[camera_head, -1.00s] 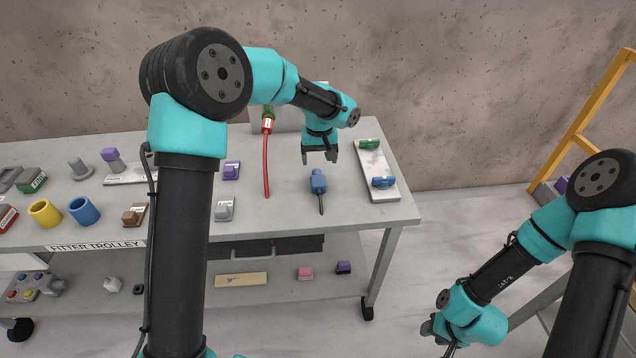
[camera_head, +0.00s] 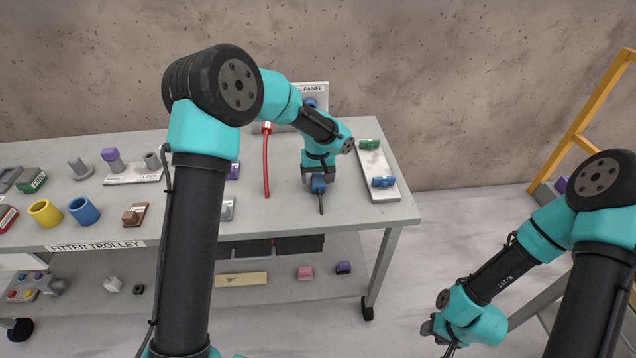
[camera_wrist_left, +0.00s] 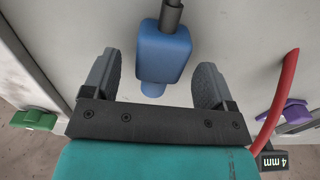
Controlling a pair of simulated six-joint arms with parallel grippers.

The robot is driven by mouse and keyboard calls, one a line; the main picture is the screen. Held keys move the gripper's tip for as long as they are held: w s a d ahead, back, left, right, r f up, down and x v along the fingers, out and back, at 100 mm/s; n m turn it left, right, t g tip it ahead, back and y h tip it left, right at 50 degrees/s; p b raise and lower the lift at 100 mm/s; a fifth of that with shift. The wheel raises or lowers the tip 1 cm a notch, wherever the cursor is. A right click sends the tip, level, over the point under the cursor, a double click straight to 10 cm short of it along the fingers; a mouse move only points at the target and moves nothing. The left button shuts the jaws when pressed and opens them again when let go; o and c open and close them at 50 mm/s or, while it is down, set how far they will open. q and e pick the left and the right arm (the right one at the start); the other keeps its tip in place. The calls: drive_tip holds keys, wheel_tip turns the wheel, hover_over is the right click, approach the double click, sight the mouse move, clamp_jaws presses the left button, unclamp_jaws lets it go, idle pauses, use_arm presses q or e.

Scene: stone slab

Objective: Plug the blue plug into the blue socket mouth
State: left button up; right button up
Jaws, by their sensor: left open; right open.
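The blue plug (camera_head: 318,186) lies on the trolley top with its dark cable pointing towards the front edge. In the left wrist view the blue plug (camera_wrist_left: 165,50) lies between the two fingers of my left gripper (camera_wrist_left: 157,66), with gaps on both sides. My left gripper (camera_head: 318,176) is open, down over the plug. A blue round part (camera_head: 311,103), perhaps the blue socket mouth, shows on the panel (camera_head: 316,89) at the back, mostly hidden behind my left arm. My right gripper (camera_head: 440,330) is off the trolley at lower right; its fingers are barely visible.
A light plate (camera_head: 372,160) with a green and a blue part (camera_head: 383,182) lies to the right. Yellow (camera_head: 45,213) and blue (camera_head: 83,211) cups stand at left.

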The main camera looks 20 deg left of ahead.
use_arm(q)
drive_tip(key=shift+f, duration=0.95)
drive_tip(key=c, duration=1.1)
